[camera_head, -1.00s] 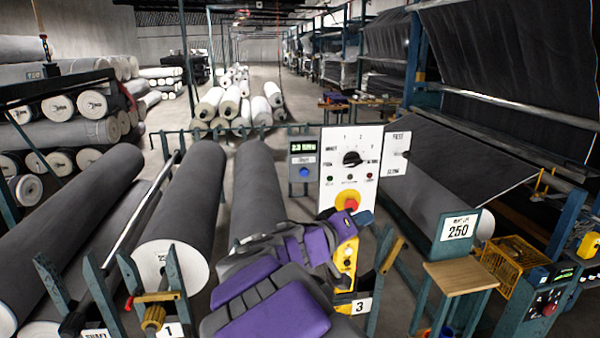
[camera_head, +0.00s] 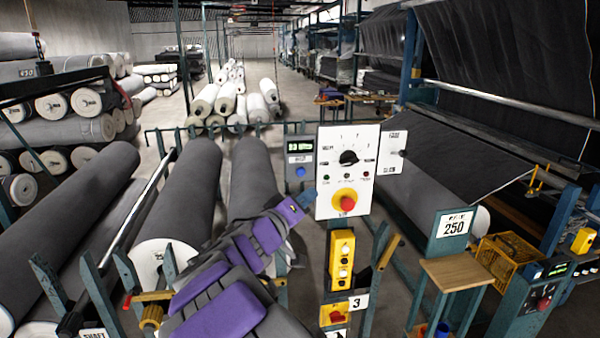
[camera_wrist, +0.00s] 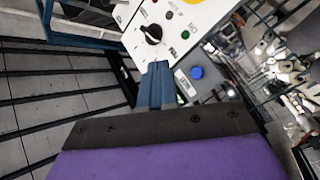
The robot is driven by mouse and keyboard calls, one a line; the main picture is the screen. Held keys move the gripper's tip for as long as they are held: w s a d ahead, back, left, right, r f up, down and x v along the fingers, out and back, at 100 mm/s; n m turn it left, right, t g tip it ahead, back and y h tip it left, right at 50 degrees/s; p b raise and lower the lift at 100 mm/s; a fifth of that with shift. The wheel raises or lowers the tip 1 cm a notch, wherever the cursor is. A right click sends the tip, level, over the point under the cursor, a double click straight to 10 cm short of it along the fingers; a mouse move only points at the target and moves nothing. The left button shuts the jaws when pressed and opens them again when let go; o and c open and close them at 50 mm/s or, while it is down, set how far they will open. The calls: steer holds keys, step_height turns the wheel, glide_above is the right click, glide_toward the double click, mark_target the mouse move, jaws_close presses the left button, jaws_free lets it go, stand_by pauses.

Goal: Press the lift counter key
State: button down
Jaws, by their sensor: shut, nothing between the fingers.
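The counter box (camera_head: 300,158) is grey, with a lit green readout (camera_head: 300,146) that looks like 0.0, though it is small. Its round blue key (camera_head: 300,171) sits below the readout and is uncovered. In the wrist view the blue key (camera_wrist: 197,72) is to the right of my fingertips, next to a white label (camera_wrist: 185,84) too blurred to read. My gripper (camera_head: 307,198) is shut and empty, just below the blue key at the panel's lower left edge. In the wrist view my gripper (camera_wrist: 157,72) shows apart from the key.
A white dial panel (camera_head: 348,170) with a red-and-yellow stop button (camera_head: 345,202) stands right of the counter box. A yellow control box (camera_head: 341,262) hangs below it. Grey rolls (camera_head: 185,200) lie at left in teal frames. A small wooden-topped stand (camera_head: 456,271) is at right.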

mark_target(301, 171)
steer(key=w+a+p, duration=0.2)
steer(key=w+p, duration=0.2)
steer(key=w, duration=0.4)
steer(key=shift+a, duration=0.1)
stand_by(2.0)
steer(key=shift+w+b, duration=0.3)
steer(key=shift+w+a+r, duration=0.1)
steer(key=shift+w+a, duration=0.05)
steer(key=shift+w, duration=0.3)
stand_by(0.8)
steer(key=shift+s+b, duration=0.1)
steer(key=shift+b, duration=0.2)
steer(key=shift+s+d+b, duration=0.2)
steer(key=shift+s+b, duration=0.6)
steer(key=shift+b, duration=0.1)
